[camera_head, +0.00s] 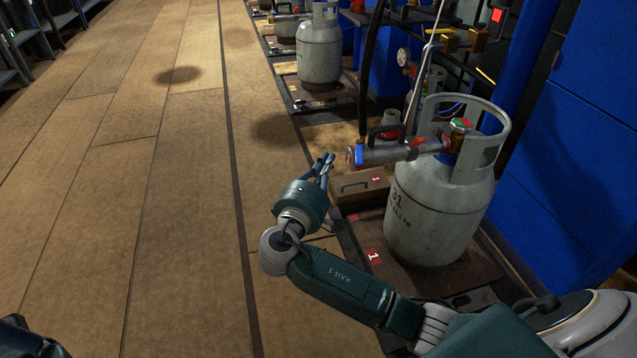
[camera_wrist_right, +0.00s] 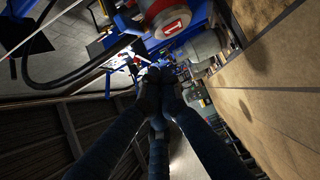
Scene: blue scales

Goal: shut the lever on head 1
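Head 1 (camera_head: 395,153) is a grey metal filling head with a blue ring and a red part at its left end. It sits across the top of a pale gas cylinder (camera_head: 440,215) marked 31. A dark curved bar, apparently its lever (camera_head: 383,130), stands above the body. A red face marked 1 (camera_wrist_right: 172,22) shows at the top of the right wrist view. My right gripper (camera_head: 326,163) is just left of the head's end, apart from it and empty. Its fingers converge with tips together in the right wrist view (camera_wrist_right: 156,78). The lever is not clear there.
A small box with a handle and a red 1 label (camera_head: 362,188) lies below the head. A black hose (camera_head: 370,65) hangs behind it. Blue cabinets (camera_head: 580,150) stand at right. More cylinders (camera_head: 320,50) line the row behind. The floor at left (camera_head: 150,200) is clear. A dark part, possibly my left arm, shows at bottom left.

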